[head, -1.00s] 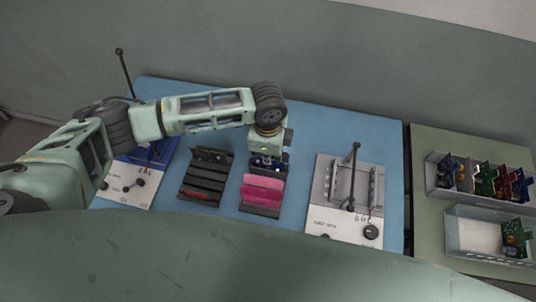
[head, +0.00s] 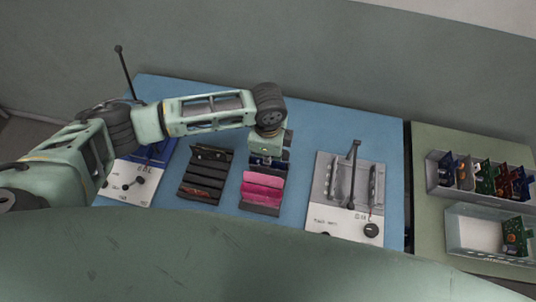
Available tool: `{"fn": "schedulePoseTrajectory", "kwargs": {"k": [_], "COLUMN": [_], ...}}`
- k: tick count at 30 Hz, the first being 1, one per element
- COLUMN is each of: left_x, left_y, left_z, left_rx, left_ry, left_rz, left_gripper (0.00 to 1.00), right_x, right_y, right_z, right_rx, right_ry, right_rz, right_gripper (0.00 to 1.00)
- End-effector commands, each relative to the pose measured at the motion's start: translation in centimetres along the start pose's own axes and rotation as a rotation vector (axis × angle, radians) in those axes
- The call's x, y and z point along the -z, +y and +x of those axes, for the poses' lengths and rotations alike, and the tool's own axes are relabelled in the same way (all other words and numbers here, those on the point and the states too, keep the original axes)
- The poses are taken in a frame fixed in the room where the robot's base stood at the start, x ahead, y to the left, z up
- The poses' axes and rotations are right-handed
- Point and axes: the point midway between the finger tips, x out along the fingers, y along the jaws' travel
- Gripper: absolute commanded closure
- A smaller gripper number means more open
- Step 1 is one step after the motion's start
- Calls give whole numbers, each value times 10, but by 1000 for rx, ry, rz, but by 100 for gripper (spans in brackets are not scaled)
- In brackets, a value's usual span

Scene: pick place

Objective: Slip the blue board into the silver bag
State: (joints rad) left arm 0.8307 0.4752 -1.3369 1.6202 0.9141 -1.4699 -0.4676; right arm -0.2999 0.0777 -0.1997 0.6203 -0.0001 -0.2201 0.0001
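My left gripper (head: 268,158) points down at the back of a dark rack (head: 260,208) holding pink bags (head: 262,188). A dark blue piece (head: 258,161), possibly the blue board, shows at its fingertips, just behind the pink bags. The fingers are too small and covered to tell whether they are shut on it. I cannot make out a silver bag; the area behind the pink bags is partly hidden by the gripper. My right gripper is out of view.
A second dark slotted rack (head: 206,176) stands to the left. A grey lever device (head: 340,215) stands right, a blue one (head: 150,160) far left. Crates with coloured boards (head: 436,180) and a green board (head: 480,250) sit on the right table. The blue mat's back is clear.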

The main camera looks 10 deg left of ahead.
Motion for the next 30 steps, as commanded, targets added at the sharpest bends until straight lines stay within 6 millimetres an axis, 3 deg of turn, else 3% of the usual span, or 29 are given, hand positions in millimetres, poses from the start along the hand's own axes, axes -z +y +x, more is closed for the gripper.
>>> {"fn": "schedulePoseTrajectory", "kwargs": {"k": [28, 30], "left_x": [0, 0], "left_y": [0, 0], "left_z": [4, 4], "left_rx": [-1, -1], "left_ry": [0, 0], "left_rz": [0, 0], "left_gripper": [100, 93], "right_x": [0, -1], "right_y": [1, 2], "right_z": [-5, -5], "right_rx": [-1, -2], "right_ry": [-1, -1], "right_rz": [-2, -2], "right_gripper": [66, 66]}}
